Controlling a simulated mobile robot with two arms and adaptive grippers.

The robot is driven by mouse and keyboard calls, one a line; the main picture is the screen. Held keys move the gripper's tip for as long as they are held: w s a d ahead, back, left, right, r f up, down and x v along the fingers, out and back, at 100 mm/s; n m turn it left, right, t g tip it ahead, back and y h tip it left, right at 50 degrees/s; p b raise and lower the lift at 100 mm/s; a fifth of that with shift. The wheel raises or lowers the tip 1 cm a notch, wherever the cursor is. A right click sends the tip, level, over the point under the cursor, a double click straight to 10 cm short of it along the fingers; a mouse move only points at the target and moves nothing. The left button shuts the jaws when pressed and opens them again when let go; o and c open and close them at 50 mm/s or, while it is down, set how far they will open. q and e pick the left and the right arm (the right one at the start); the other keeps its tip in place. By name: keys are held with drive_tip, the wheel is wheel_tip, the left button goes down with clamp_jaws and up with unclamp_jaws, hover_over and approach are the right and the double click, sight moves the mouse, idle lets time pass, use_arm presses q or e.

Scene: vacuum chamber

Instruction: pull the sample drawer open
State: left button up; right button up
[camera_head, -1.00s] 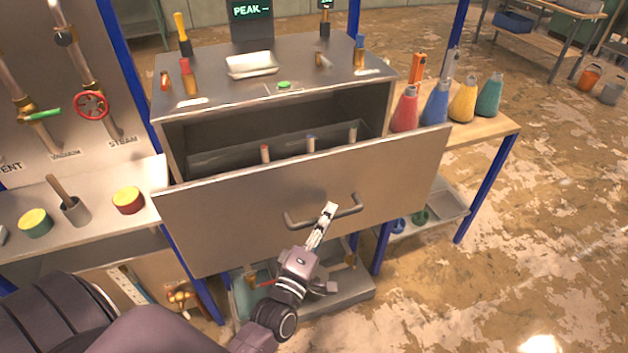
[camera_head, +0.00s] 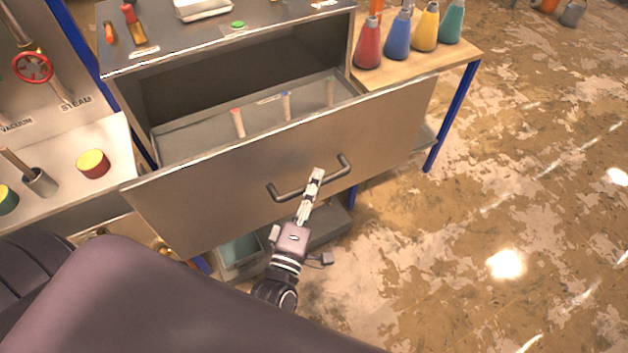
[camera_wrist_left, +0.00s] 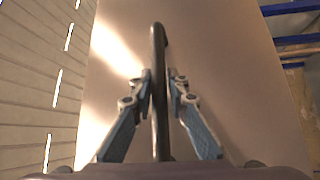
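The sample drawer (camera_head: 205,205) is a grey metal box with a wide flat front, and it stands well open from its cabinet. Inside it stand pale sample tubes with a red top (camera_head: 238,123), a blue top (camera_head: 287,106) and a greenish top (camera_head: 329,92). My left gripper (camera_head: 316,177) is at the middle of the drawer's dark bar handle (camera_head: 335,178). In the left wrist view, the fingers (camera_wrist_left: 160,80) lie close on both sides of the handle (camera_wrist_left: 158,45), closed around it. My right gripper is not in view.
The cabinet top (camera_head: 290,22) has a green button (camera_head: 238,24) and a tray. Coloured flasks (camera_head: 397,40) stand on a wooden bench at the right. A side shelf with a red-and-yellow pot (camera_head: 93,163) is at the left.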

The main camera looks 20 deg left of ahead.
use_arm(q)
drive_tip(key=o, duration=0.3)
drive_tip(key=s+f, duration=0.1)
drive_tip(key=s, duration=1.1)
drive_tip(key=shift+d+f, duration=0.25)
drive_tip(key=shift+d, duration=0.15)
drive_tip(key=shift+w, duration=0.1)
drive_tip(key=s+d+f+m+g+h+b, duration=0.1)
drive_tip(key=s+f+m+g, duration=0.2)
drive_tip(key=f, duration=0.8)
drive_tip(key=s+d+f+m+g+h, duration=0.1)
drive_tip(key=f+m+g+h, duration=0.2)
drive_tip(key=f, duration=0.7)
drive_tip(key=s+d+f+m+g+b, duration=0.15)
drive_tip(key=f+m, duration=0.35)
drive_tip(key=f, duration=0.6)
drive_tip(key=s+a+f+m+g+y, duration=0.1)
drive_tip(key=s+a+f+m+g, duration=0.3)
drive_tip(key=s+f, duration=0.6)
drive_tip(key=s+a+f+m+g+y, duration=0.1)
drive_tip(key=s+a+f+m+g, duration=0.3)
drive_tip(key=s+f, duration=0.7)
drive_tip(key=s+a+g, duration=0.1)
drive_tip(key=a+g, duration=0.1)
drive_tip(key=g, duration=0.1)
drive_tip(key=shift+a+m+y+b, duration=0.3)
drive_tip(key=shift+a+m+b, duration=0.1)
